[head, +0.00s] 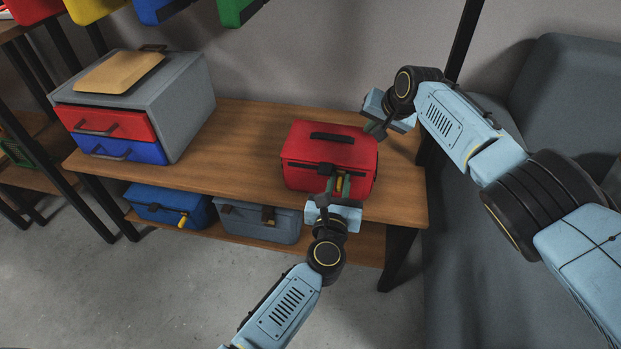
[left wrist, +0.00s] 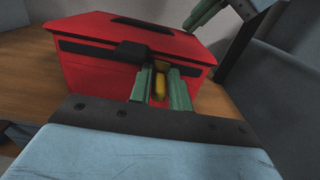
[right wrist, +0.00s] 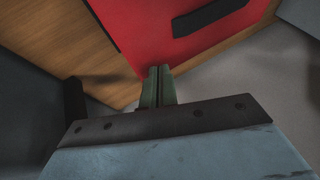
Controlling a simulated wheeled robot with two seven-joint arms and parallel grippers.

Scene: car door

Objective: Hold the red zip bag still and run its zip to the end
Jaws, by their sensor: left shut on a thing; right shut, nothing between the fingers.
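The red zip bag (head: 310,151) stands on the wooden table, with a black handle (head: 332,138) on its top and a dark zip track along its front. A black slider with a yellow pull (left wrist: 159,85) sits on the front, right of the middle. My left gripper (head: 338,186) is in front of the bag, its green fingers shut on the yellow pull. My right gripper (head: 377,130) is shut and empty, just right of the bag near its back corner. In the right wrist view its fingertips are beside the red top (right wrist: 150,30); I cannot tell whether they touch.
A grey cabinet (head: 185,95) with red and blue drawers stands at the table's left. Blue (head: 165,203) and grey (head: 255,222) bags are on the lower shelf. A dark grey seat (head: 560,110) is at the right. The table (head: 240,140) between cabinet and red bag is clear.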

